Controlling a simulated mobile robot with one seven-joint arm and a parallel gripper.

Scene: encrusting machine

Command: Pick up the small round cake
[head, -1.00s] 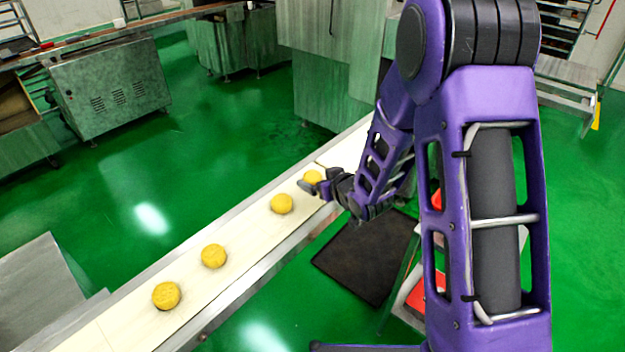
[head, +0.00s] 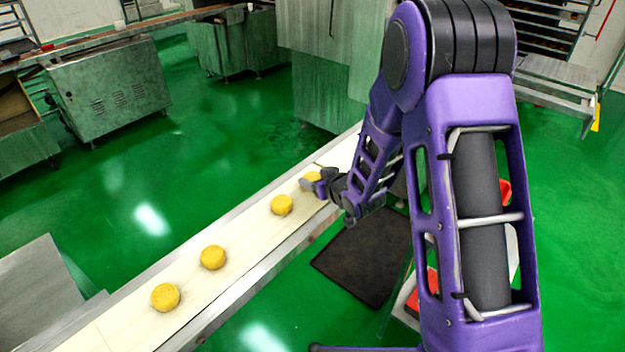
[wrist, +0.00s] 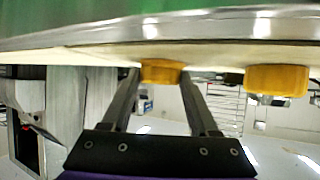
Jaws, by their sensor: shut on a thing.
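Several small round yellow cakes lie in a row on a pale belt. My gripper (head: 316,186) is at the farthest visible cake (head: 312,177), partly covering it in the head view. In the wrist view, this cake (wrist: 162,71) sits between the two fingertips of my gripper (wrist: 160,76), which is shut on it. The cake still appears at belt level, and I cannot tell whether it is clear of the surface. A neighbouring cake (head: 281,205) lies nearer along the belt and also shows in the wrist view (wrist: 277,80).
The belt (head: 245,232) runs diagonally with metal side rails. Two more cakes, one in the middle (head: 213,257) and one nearest (head: 165,297), lie on it. A dark mat (head: 366,255) is on the green floor to the right. Metal cabinets (head: 110,88) stand behind.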

